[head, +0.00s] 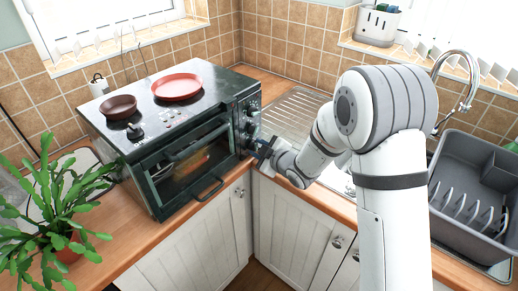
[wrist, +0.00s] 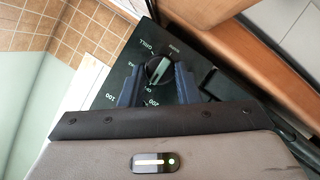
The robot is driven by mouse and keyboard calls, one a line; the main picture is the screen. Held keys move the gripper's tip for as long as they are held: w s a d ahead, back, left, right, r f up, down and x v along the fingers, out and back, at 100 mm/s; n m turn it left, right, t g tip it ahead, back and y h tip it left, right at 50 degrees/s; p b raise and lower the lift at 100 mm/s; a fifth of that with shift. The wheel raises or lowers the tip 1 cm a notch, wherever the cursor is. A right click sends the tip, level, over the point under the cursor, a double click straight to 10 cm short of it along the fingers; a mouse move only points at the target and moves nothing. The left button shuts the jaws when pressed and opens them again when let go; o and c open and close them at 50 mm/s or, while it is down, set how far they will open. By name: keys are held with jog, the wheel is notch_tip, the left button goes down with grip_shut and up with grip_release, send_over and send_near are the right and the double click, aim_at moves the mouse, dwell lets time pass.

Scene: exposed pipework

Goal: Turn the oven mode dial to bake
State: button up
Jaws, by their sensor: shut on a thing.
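The dark green oven (head: 148,150) sits on the wooden counter in the corner. Dials run down the right side of its front. My gripper (head: 262,150) reaches the lower part of that panel from the right. In the wrist view my gripper (wrist: 158,73) has its two dark blue fingers on either side of a round black dial (wrist: 159,69), shut on it. The dial has a pale, slanted grip bar. The word GRILL is printed beside it, and another small label near it is too blurred to read. Numbers 100 and 200 show on the panel nearer the wrist.
A potted plant (head: 55,205) stands at the left. The oven door handle (head: 205,190) is left of my gripper. A steel sink drainer (head: 292,112) and grey dish rack (head: 470,190) lie to the right.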

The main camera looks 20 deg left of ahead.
dwell(0.3)
jog(key=m+g+p, duration=0.1)
jog(key=m+p, duration=0.2)
jog(key=shift+w+r+g+p, duration=0.2)
jog(key=shift+r+g+p, duration=0.1)
jog(key=shift+r+g, duration=0.1)
jog(key=m+g+p, duration=0.1)
jog(key=p, duration=0.2)
jog(key=shift+w+d+m+g+y, duration=0.1)
jog(key=shift+m+g+y, duration=0.2)
jog(key=shift+m, duration=0.1)
jog(key=m+p, duration=0.1)
jog(key=m+g+p, duration=0.1)
jog(key=m+y+p, duration=0.1)
jog(key=p, duration=0.1)
jog(key=shift+w+d+f+g, duration=0.1)
jog(key=shift+w+f+g, duration=0.15)
jog(key=shift+g, duration=0.15)
jog(key=o, duration=1)
